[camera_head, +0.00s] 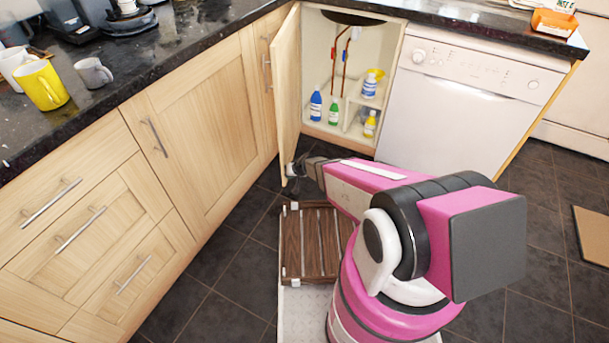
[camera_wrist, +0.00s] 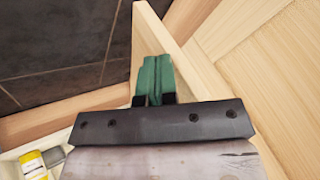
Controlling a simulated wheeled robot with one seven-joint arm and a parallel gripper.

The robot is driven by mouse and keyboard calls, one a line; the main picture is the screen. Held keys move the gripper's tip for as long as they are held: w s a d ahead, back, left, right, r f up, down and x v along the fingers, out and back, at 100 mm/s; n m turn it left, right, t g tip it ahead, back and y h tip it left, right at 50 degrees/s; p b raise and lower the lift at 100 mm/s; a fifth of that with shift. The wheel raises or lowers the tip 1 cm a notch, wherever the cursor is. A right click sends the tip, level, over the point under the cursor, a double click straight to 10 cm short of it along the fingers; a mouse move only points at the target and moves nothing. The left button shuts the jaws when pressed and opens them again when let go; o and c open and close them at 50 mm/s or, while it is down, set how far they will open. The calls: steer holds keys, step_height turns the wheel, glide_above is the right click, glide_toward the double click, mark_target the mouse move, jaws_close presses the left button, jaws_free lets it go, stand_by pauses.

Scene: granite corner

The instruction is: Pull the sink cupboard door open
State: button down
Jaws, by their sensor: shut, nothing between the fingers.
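The sink cupboard door (camera_head: 287,85) stands wide open on its left side, swung out from the cupboard. The sink cupboard (camera_head: 334,16) shows its pale inside, with several bottles and pipes. My gripper (camera_head: 290,172) is at the lower free end of the door. In the wrist view, the green fingers of my gripper (camera_wrist: 156,78) are together with nothing between them. The door (camera_wrist: 148,32) is right behind them, its edge running down to the right. I cannot tell whether the fingers touch it. No handle of this door shows.
A blue bottle (camera_head: 315,105), a green bottle (camera_head: 334,112) and a yellow bottle (camera_head: 370,124) stand in the cupboard. A white dishwasher (camera_head: 465,110) is to its right. Closed wooden cupboards and drawers (camera_head: 190,115) line the left. Dark tiled floor (camera_head: 235,250) is clear along them.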

steer(key=w+a, duration=0.1)
steer(key=a, duration=0.7)
steer(key=shift+w+a, duration=0.25)
steer(key=shift+w, duration=0.1)
steer(key=s+d+r, duration=0.3)
steer(key=s+r, duration=0.2)
steer(key=r, duration=0.3)
steer(key=s+d+r+g+h, duration=0.1)
steer(key=s+d+r+h, duration=0.1)
steer(key=s+d+r, duration=0.2)
steer(key=s+d+r+m+g+h, duration=0.1)
steer(key=s+d+r, duration=0.3)
steer(key=d+r, duration=0.7)
steer(key=s+d+r+g+h, duration=0.2)
steer(key=d+r, duration=0.6)
steer(key=d, duration=0.5)
steer(key=shift+s+d+r+m+h, duration=0.25)
steer(key=shift+s+d+h, duration=0.2)
steer(key=shift+s, duration=0.8)
